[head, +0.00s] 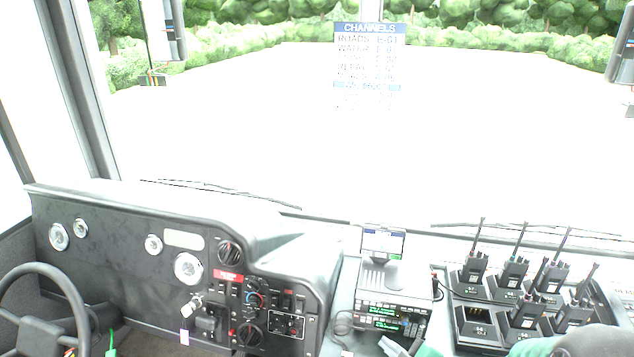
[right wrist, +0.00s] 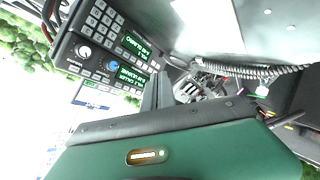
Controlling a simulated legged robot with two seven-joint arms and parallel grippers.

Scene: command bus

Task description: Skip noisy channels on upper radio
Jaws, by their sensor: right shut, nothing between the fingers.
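The radio stack (head: 393,303) stands at the centre of the dash in the head view. Two green-lit displays sit one above the other on its front. The right wrist view shows the radio face (right wrist: 100,45) close up and tilted, with a keypad, a white knob, a blue knob and green displays. My right gripper (head: 395,347) is low in front of the stack and partly cut off. Its fingers (right wrist: 157,92) are together and empty, beside the displays; contact cannot be told.
Several handheld radios (head: 515,275) stand in chargers to the right of the stack. A switch panel (head: 265,305) and a steering wheel (head: 45,310) are to the left. A channel list (head: 368,55) hangs at the windshield. A coiled cord (right wrist: 240,70) runs near the radio.

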